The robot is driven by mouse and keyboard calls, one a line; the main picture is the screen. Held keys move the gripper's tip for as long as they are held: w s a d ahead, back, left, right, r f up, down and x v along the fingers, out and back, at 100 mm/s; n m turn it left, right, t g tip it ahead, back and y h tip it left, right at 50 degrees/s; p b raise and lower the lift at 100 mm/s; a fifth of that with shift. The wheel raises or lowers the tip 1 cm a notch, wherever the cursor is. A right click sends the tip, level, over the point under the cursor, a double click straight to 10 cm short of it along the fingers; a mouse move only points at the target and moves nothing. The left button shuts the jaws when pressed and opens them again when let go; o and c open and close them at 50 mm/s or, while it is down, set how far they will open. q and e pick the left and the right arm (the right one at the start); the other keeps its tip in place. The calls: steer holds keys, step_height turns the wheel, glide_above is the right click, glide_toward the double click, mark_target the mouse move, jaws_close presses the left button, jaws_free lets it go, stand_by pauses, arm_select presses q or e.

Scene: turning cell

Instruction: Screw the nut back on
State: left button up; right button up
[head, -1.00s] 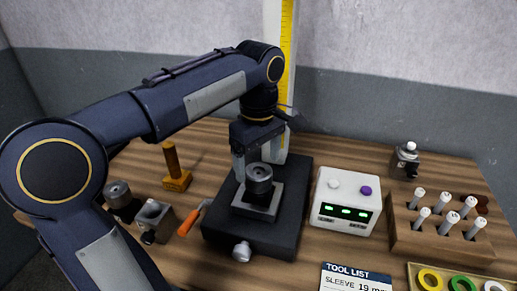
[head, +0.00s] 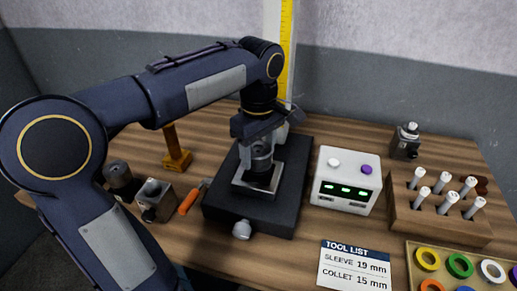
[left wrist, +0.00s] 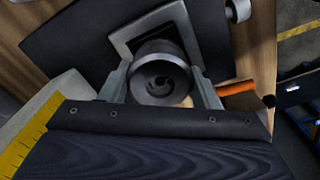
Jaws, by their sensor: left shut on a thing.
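The round grey nut (head: 261,160) sits at the top of the holder in the square grey block (head: 268,186) on the black fixture base (head: 290,213). My left gripper (head: 262,146) points down over it and is shut on it. In the left wrist view the nut's dark central hole (left wrist: 160,81) faces the camera, with a finger of my left gripper (left wrist: 163,88) on each side. I cannot tell whether its thread is engaged. My right gripper is not in view.
A white box with green displays (head: 346,180) stands right of the fixture. A wooden rack of white-topped tools (head: 432,224) and colored rings (head: 460,265) lie at right.

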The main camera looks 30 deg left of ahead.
arm_select(q)
steer(key=m, duration=0.1)
steer(key=m+p, duration=0.1)
steer(key=shift+r+m, duration=0.2)
steer(key=shift+m, duration=0.1)
steer(key=m+p, duration=0.2)
steer(key=m, duration=0.3)
steer(key=shift+f+m, duration=0.2)
steer(key=shift+m, duration=0.6)
steer(key=m+p, duration=0.1)
steer(key=m, duration=0.2)
steer(key=shift+r+p, duration=0.2)
steer(key=shift+p, duration=0.1)
steer(key=m+p, duration=0.1)
steer(key=m, duration=0.4)
steer(key=shift+f+m, duration=0.15)
steer(key=shift+m, duration=0.45)
